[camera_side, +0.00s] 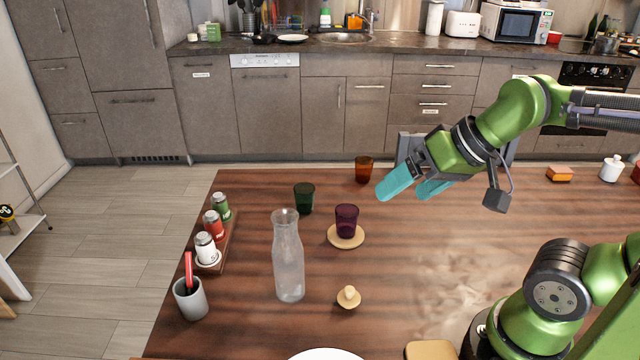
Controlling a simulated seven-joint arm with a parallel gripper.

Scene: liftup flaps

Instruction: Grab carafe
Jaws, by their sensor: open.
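The carafe (288,262) is a clear, tall glass bottle with a narrow neck. It stands upright and uncovered on the wooden table, left of the middle. A small wooden stopper (348,297) sits on the table just right of its base. My gripper (405,190) has teal fingers, spread apart with nothing between them. It hangs above the table, up and to the right of the carafe and well apart from it.
A purple glass (347,219) on a coaster (346,238) stands between carafe and gripper. A green glass (304,198) and an amber glass (364,169) stand behind. Shakers on a tray (231,243) and a grey cup (191,299) are left. A plate (326,355) is in front.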

